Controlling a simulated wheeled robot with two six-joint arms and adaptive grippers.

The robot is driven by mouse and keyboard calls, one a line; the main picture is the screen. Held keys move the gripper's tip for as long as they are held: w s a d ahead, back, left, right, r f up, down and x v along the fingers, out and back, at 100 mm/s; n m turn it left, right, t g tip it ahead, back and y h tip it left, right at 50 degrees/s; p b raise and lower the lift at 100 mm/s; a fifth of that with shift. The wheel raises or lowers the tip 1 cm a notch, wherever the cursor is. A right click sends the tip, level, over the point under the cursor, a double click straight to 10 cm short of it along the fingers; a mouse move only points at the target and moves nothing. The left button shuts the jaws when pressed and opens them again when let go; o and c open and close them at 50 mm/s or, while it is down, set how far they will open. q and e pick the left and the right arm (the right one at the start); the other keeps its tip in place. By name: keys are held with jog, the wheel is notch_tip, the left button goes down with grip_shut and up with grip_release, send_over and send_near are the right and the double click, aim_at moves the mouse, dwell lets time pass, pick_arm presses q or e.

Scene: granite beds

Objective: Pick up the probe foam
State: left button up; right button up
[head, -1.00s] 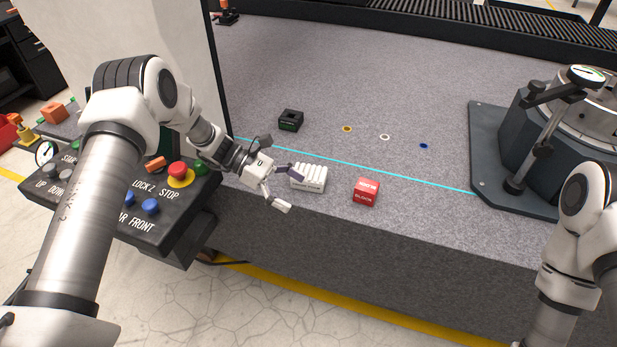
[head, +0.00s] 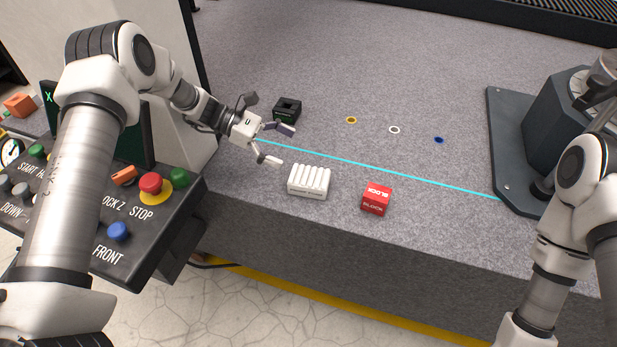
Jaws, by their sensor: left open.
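A white ribbed block (head: 309,182), which looks like the probe foam, lies on the granite bed near its front edge. Its small front label is too small to read. My left gripper (head: 281,145) is open and empty, behind and to the left of the white block and apart from it. Its fingers point right, just in front of a small black box (head: 287,109). My right arm shows at the lower right, with its gripper out of the frame.
A red block (head: 376,199) sits right of the white block. Yellow (head: 351,120), white (head: 394,129) and blue (head: 438,140) rings lie farther back. A dark machine base (head: 520,150) stands at right, a button panel (head: 110,215) at left.

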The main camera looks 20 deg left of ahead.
aim_at(305, 175)
pick_arm(q)
notch_tip(305, 175, down, 6)
jog(key=b, duration=0.5)
jog(key=shift+w, duration=0.15)
jog(key=shift+d, duration=0.3)
jog(key=x, duration=0.6)
jog(key=shift+s+d+f+p, duration=0.2)
jog(key=shift+d+f+p, duration=0.05)
jog(key=shift+f+p, duration=0.15)
jog(key=c, duration=1)
